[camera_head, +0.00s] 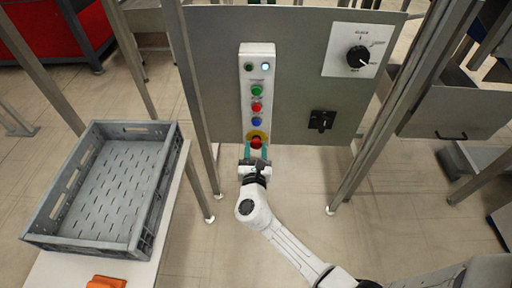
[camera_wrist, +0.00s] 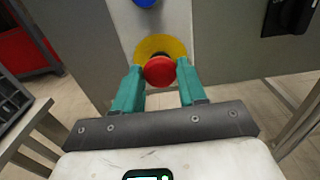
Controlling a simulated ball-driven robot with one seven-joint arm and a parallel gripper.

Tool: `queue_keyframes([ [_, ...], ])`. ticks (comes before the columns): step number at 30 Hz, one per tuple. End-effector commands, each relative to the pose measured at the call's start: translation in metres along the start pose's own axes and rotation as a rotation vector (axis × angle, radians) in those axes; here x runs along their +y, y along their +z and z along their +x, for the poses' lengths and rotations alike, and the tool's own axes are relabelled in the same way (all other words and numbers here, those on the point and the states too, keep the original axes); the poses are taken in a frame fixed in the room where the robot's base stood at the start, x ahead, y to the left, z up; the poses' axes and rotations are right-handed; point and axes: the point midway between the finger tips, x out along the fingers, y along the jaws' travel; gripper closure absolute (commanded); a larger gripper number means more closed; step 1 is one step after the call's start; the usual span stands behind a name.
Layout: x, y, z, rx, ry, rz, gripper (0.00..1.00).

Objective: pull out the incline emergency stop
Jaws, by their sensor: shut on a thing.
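The emergency stop is a red mushroom button on a yellow disc (camera_head: 256,136), at the bottom of the white control box (camera_head: 257,85) on a grey panel. In the wrist view the red button (camera_wrist: 159,70) sits between the green fingertips, in front of the yellow disc (camera_wrist: 152,44). My gripper (camera_head: 256,148) is at the button from below and in front, with its fingers on the left and right sides of the red head. It is shut on the button. The button's back and stem are mostly hidden.
Blue (camera_head: 257,121), red (camera_head: 256,106) and green (camera_head: 257,90) buttons sit above the stop. A rotary switch (camera_head: 358,56) and a black handle (camera_head: 321,121) are on the panel's right. A grey crate (camera_head: 62,243) stands at left. Metal posts flank the panel.

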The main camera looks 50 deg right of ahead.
Motion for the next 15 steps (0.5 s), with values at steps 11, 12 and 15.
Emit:
queue_keyframes([
  [11, -0.0001, -0.0003, -0.0049, 0.000, 0.001, -0.001, 0.48],
  [12, 0.0000, -0.0003, -0.0049, 0.000, 0.001, -0.001, 0.45],
  [15, 0.0000, -0.0003, -0.0048, 0.000, 0.001, -0.001, 0.35],
])
